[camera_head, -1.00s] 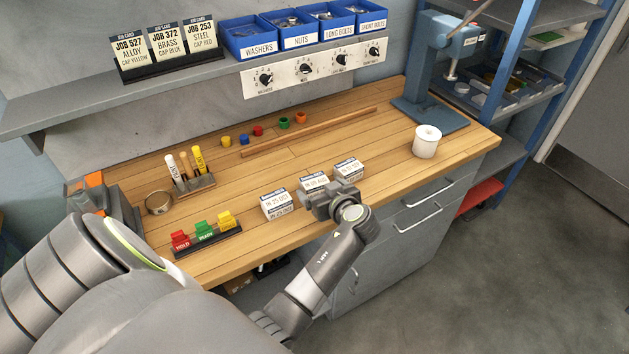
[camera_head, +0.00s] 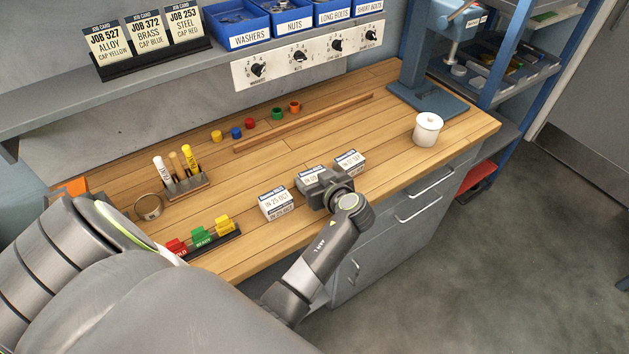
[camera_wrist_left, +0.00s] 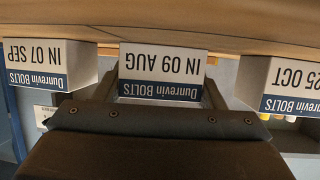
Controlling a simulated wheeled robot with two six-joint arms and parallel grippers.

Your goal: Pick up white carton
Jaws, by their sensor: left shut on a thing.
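Three white cartons with blue "Dunrevin BOLTS" bands stand in a row near the front edge of the wooden bench. The middle carton, "IN 09 AUG" (camera_wrist_left: 162,68), is between the fingers of my left gripper (camera_head: 312,188), which is shut on it. In the head view the gripper hides much of this carton (camera_head: 310,174). The "IN 25 OCT" carton (camera_head: 275,203) stands to its left and the "IN 07 SEP" carton (camera_head: 349,162) to its right, both apart from it. I cannot tell whether the held carton is clear of the bench. My right gripper is out of view.
A white lidded pot (camera_head: 427,130) stands at the bench's right. Coloured tab cards (camera_head: 203,236), a marker holder (camera_head: 186,188) and a tape roll (camera_head: 148,206) are at the left. A wooden rod (camera_head: 305,122) and coloured caps lie behind. The middle of the bench is clear.

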